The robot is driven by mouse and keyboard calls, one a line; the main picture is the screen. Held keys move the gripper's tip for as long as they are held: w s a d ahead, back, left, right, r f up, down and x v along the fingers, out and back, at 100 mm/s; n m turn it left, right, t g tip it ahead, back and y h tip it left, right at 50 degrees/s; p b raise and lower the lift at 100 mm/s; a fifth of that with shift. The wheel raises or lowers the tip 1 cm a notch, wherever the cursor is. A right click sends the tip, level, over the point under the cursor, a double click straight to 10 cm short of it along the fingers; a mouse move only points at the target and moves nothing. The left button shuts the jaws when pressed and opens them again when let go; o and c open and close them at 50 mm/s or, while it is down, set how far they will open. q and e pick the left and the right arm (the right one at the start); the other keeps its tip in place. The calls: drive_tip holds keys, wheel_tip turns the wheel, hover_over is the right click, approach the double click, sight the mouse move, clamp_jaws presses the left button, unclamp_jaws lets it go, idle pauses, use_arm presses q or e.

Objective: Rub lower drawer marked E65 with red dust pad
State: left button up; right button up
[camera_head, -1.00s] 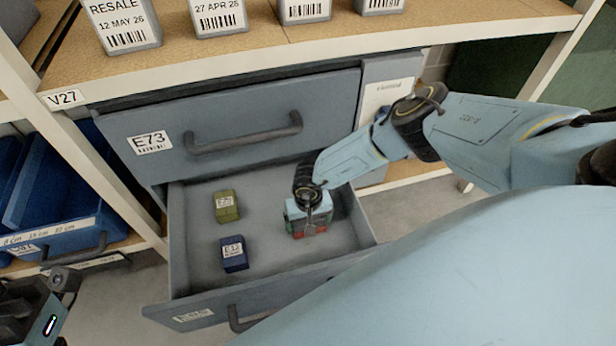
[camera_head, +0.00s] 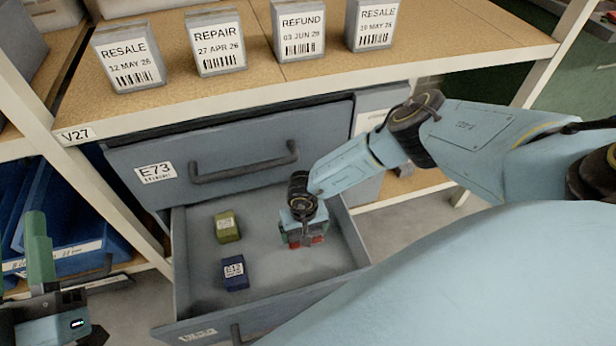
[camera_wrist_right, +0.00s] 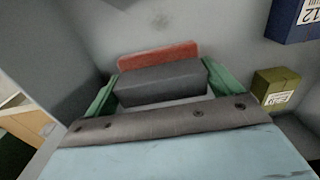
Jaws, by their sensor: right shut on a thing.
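The lower drawer (camera_head: 335,240) is pulled open below the closed drawer marked E73. The label on its front (camera_head: 198,335) is too slanted and small to read. My right gripper (camera_head: 306,238) is inside the drawer, at the right part of its floor. It is shut on the red dust pad, which has a dark grey block (camera_wrist_right: 160,84) and a red underside (camera_wrist_right: 158,55). The red part is at or very near the drawer floor; I cannot tell if it touches. My left gripper (camera_head: 42,290) is at the lower left, outside the drawer, its fingers partly cut off.
A green box (camera_head: 228,228) and a blue box (camera_head: 235,274) marked E12 stand in the drawer's left half. The E73 drawer (camera_head: 230,150) hangs above with its handle. Blue bins (camera_head: 60,225) stand at left. Labelled blocks line the shelf above.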

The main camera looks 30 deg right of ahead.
drive_tip(key=shift+r+p, duration=0.5)
drive_tip(key=shift+r, duration=0.15)
use_arm(q)
drive_tip(key=shift+w+a+f+g+y, duration=0.1)
drive_tip(key=shift+w+f+g+y, duration=0.15)
drive_tip(key=shift+f+g, duration=0.5)
drive_tip(key=shift+w+a+f+g+y, duration=0.15)
drive_tip(key=shift+f+g+y, duration=0.15)
drive_tip(key=shift+f+g, duration=0.5)
drive_tip(key=shift+w+a+f+g+y, duration=0.1)
drive_tip(key=shift+w+f+g+y, duration=0.25)
drive_tip(key=shift+f, duration=0.7)
use_arm(e)
drive_tip(key=shift+r, duration=0.3)
use_arm(q)
drive_tip(key=shift+s, duration=0.1)
